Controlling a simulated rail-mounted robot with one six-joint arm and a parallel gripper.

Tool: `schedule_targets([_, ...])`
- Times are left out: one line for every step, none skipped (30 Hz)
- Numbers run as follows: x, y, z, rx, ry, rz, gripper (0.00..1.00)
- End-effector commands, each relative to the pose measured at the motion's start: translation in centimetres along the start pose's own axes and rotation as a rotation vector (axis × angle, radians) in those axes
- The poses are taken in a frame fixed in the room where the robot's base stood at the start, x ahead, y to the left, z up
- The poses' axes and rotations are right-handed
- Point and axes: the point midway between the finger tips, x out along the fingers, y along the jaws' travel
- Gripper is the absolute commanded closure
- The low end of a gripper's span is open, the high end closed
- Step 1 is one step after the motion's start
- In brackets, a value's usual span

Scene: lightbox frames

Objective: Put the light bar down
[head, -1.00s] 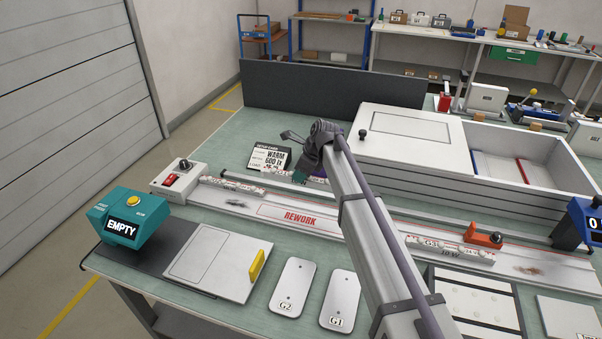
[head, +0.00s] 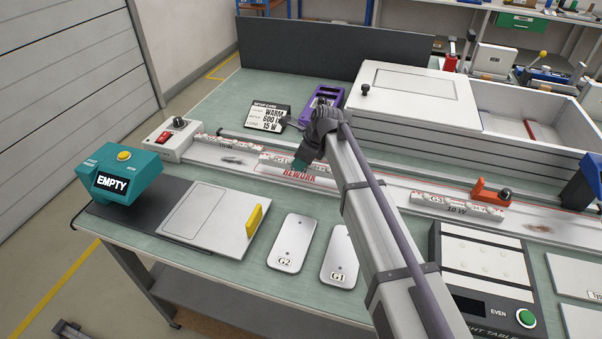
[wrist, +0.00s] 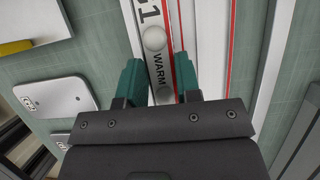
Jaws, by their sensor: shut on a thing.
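My gripper (head: 301,164) is shut on a white light bar (head: 278,161) with round domes, at the REWORK marking (head: 299,175) of the long white rail (head: 345,186). In the wrist view the teal fingers (wrist: 159,82) stand on either side of the bar (wrist: 157,62), which reads "WARM" and a "1". I cannot tell whether the bar touches the rail or hangs just above it. A second light bar (head: 228,142) lies on the rail to the left, and one marked G3 (head: 455,205) lies to the right.
A setup card (head: 268,117) and a purple item (head: 322,96) stand behind the rail. An orange block (head: 491,191) is on the right. White plates G2 (head: 291,243) and G1 (head: 340,258) lie in front. A large lidded box (head: 415,92) fills the back right.

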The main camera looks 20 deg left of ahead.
Motion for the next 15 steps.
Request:
schedule_targets([1.96, 0.00, -0.87, 0.000, 0.000, 0.000, 0.95])
schedule_targets([2.34, 0.00, -1.04, 0.000, 0.000, 0.000, 0.95])
schedule_targets([2.51, 0.00, -1.11, 0.000, 0.000, 0.000, 0.95])
schedule_targets([2.42, 0.00, -1.07, 0.000, 0.000, 0.000, 0.95])
schedule_targets([2.24, 0.00, -0.99, 0.000, 0.000, 0.000, 0.95])
schedule_targets([2.02, 0.00, -0.89, 0.000, 0.000, 0.000, 0.99])
schedule_targets([1.98, 0.00, -0.87, 0.000, 0.000, 0.000, 0.99])
schedule_targets([1.97, 0.00, -0.87, 0.000, 0.000, 0.000, 0.99])
schedule_targets([1.96, 0.00, -0.87, 0.000, 0.000, 0.000, 0.99])
schedule_targets([2.01, 0.00, -0.89, 0.000, 0.000, 0.000, 0.99])
schedule_targets([2.12, 0.00, -0.94, 0.000, 0.000, 0.000, 0.99])
schedule_targets([2.30, 0.00, -1.02, 0.000, 0.000, 0.000, 0.99])
schedule_targets([2.40, 0.00, -1.06, 0.000, 0.000, 0.000, 0.99])
schedule_targets([2.49, 0.00, -1.10, 0.000, 0.000, 0.000, 0.99])
schedule_targets([2.30, -0.01, -1.02, 0.000, 0.000, 0.000, 0.65])
